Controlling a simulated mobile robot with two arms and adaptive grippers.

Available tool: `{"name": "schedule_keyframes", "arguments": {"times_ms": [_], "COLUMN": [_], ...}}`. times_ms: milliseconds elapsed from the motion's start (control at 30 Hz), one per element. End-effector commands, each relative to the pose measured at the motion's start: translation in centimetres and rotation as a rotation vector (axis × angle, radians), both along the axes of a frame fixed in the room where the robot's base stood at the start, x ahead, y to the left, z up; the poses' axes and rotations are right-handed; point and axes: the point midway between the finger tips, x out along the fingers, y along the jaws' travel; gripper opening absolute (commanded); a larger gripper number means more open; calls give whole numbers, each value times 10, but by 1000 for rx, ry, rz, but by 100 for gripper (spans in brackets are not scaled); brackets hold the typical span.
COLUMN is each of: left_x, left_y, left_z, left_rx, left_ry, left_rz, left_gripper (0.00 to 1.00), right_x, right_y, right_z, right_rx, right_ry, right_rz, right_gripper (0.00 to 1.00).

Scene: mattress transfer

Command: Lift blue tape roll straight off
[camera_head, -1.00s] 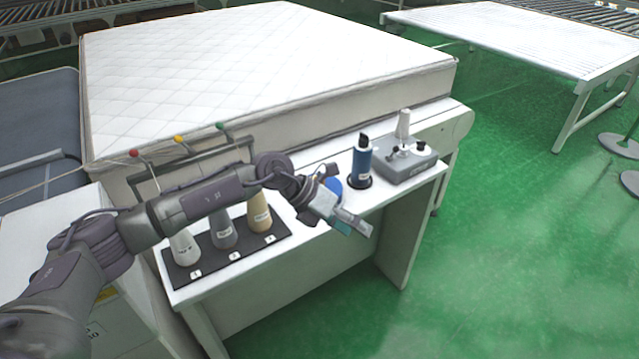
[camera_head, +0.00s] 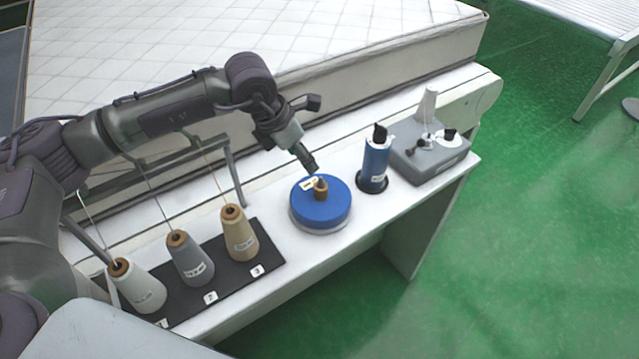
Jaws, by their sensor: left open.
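The blue tape roll (camera_head: 335,211) lies flat on the white table (camera_head: 352,225), on a pale round base, with a brown-topped peg standing up through its middle. A small tan label shows on its top. My left gripper (camera_head: 312,172) is open, just above the far side of the roll near the peg. It points down and appears empty. I cannot tell whether its fingertips touch the peg or roll. My right gripper is not in view.
A blue cylinder (camera_head: 375,163) on a black base stands right of the roll, then a grey box device (camera_head: 428,160). Thread cones, white, grey (camera_head: 190,262) and tan (camera_head: 240,238), stand on a black mat to the left. A mattress (camera_head: 200,40) lies behind.

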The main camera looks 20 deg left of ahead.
Motion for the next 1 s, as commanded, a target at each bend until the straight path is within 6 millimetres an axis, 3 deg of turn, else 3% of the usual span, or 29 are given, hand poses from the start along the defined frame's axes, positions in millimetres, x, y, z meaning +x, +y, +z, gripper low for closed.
{"name": "schedule_keyframes", "arguments": {"times_ms": [167, 467, 633, 800, 1000], "left_x": [6, 22, 25, 29, 37], "left_y": [-6, -18, -20, -25, -30], "left_z": [-20, -70, -81, -99, -125], "left_rx": [4, 2, 3, 4, 3], "left_ry": [2, 1, 0, 3, -1], "left_rz": [-2, -1, 0, -1, -1], "left_gripper": [62, 62, 62, 62, 62], "right_x": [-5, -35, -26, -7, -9], "right_y": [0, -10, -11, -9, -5], "right_z": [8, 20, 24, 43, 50], "right_rx": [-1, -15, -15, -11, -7], "right_ry": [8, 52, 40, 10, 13], "right_rz": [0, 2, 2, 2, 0], "right_gripper": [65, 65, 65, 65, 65]}}
